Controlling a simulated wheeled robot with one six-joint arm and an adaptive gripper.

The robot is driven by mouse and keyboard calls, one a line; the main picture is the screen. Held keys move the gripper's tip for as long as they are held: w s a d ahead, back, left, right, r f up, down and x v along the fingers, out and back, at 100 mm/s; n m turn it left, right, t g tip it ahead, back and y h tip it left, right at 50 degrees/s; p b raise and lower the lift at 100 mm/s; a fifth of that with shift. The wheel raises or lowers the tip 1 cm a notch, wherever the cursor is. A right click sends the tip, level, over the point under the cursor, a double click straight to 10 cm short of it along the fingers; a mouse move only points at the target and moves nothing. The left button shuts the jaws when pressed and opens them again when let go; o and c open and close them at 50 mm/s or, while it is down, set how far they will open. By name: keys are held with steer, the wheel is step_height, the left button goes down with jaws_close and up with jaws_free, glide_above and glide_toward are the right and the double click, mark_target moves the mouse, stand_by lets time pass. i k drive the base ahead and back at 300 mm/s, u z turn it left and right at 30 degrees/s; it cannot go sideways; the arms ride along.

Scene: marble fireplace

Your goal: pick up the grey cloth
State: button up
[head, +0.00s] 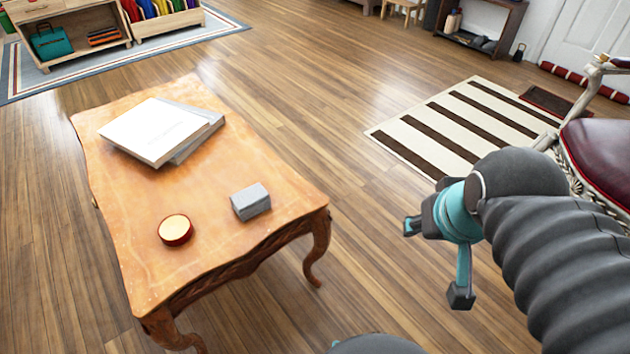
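The grey cloth (251,202) looks like a small folded block. It lies on the wooden coffee table (150,255), near the table's right edge. My gripper (436,262) is to the right of the table, apart from the cloth. Its two fingers are spread wide, one at the left and one lower down. Nothing shows between them. My own arm covers the lower right of the view.
A round red and gold tin (176,230) stands left of the cloth. A white book (153,131) lies on a grey book (205,133) farther back. A chair (598,150) with a dark red seat stands at the right. Bare floor (330,160) lies between table and striped rug (465,125).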

mark_target(248, 203)
steer(key=z, duration=1.6)
steer(key=i, duration=0.2)
steer(key=u, duration=2.95)
